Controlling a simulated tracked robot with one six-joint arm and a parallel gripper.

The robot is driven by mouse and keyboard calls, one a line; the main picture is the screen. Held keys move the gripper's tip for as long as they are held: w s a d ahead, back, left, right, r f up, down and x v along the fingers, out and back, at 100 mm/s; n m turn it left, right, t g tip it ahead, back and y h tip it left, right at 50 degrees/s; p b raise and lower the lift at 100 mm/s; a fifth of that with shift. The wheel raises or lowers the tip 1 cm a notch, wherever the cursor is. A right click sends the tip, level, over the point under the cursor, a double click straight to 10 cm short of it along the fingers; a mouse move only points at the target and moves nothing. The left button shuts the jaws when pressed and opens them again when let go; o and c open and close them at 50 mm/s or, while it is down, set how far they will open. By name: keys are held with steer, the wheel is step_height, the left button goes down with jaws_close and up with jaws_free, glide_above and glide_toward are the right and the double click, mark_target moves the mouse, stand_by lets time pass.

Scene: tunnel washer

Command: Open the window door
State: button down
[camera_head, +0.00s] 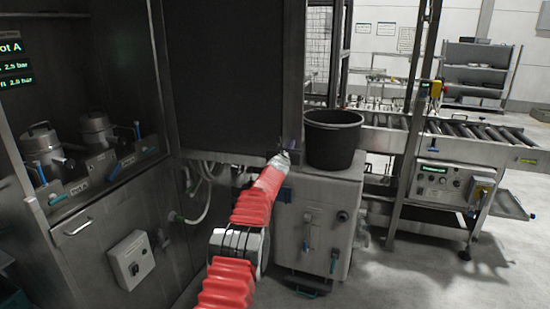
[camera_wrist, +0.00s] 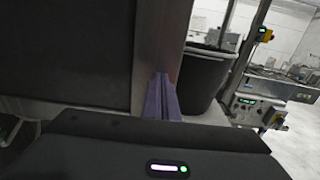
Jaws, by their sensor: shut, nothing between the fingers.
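The window door looks like a large dark panel (camera_head: 222,75) in a grey metal frame, upright at the upper middle of the head view. It fills the left of the wrist view (camera_wrist: 65,55). It appears closed; no handle can be made out. My gripper (camera_head: 288,147) is at the lower right corner of the panel's frame, at the end of my red arm. In the wrist view its purplish fingers (camera_wrist: 161,98) are together and empty, in front of the metal frame post. Whether they touch the post I cannot tell.
A black bucket (camera_head: 332,138) stands on a grey cabinet (camera_head: 318,225) just right of my gripper. Hoses hang below the panel. A cabinet with metal canisters (camera_head: 42,147) is at the left. A roller conveyor (camera_head: 480,135) and open floor are at the right.

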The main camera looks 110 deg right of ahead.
steer(key=v, duration=1.2)
stand_by(0.8)
stand_by(0.7)
